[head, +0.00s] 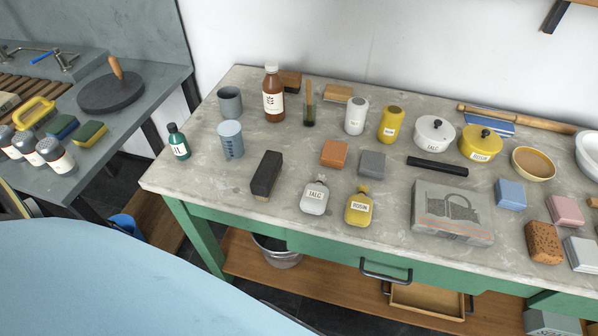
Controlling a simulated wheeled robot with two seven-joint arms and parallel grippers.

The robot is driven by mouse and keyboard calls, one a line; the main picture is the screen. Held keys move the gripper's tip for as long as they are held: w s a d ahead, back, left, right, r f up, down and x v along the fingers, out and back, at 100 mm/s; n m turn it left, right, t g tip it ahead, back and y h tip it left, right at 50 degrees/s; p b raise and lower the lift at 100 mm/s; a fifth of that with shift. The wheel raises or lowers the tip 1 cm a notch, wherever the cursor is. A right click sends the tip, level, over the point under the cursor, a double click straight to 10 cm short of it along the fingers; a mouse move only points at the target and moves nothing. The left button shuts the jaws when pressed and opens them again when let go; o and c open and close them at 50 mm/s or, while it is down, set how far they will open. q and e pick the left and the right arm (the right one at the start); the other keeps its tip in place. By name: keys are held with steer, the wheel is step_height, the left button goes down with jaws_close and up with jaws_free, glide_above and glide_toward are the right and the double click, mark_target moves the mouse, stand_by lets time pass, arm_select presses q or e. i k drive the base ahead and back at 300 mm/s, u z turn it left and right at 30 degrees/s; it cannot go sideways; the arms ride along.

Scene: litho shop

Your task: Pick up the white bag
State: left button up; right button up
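The white bag (314,197) is a small tied pouch labelled "TALC". It stands near the front edge of the green workbench (200,165), left of a yellow bag (359,207) labelled "ROSIN". A dark block brush (266,174) lies to its left. Neither of my grippers is in the head view. Nothing touches the white bag from above.
An orange block (334,153) and a grey block (372,163) lie behind the bags. A flat stone with a basket drawing (452,213) lies to the right. Bottles, cups, shakers and lidded pots stand farther back. Bare benchtop surrounds the bag's front and left.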

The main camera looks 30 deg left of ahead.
mark_target(315, 199)
steer(key=i, duration=0.25)
steer(key=u, duration=0.85)
